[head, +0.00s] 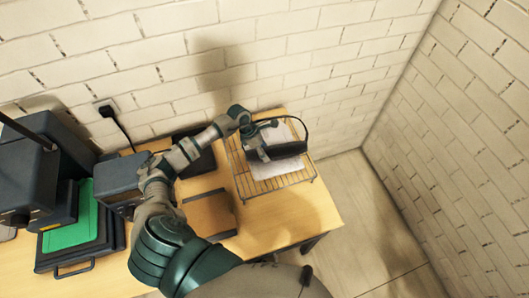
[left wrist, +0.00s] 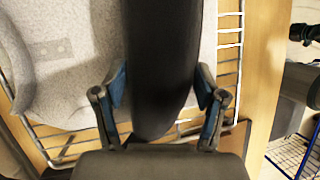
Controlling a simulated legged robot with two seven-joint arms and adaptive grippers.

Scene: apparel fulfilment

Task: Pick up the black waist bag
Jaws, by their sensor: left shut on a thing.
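The black waist bag (head: 282,151) is above the wire rack at the right end of the table in the head view. It fills the upper middle of the left wrist view (left wrist: 165,60) as a dark, smooth, elongated shape. My left gripper (head: 262,138) is shut on the bag, with one finger on each side of it in the left wrist view (left wrist: 163,92). A strap loops up at the bag's right side. I cannot tell whether the bag still touches what lies below it. My right gripper is not in view.
The wire rack (head: 300,182) holds pale grey cloth (head: 262,169) under the bag. Brick walls close in behind and at right. Floor shows right of the table.

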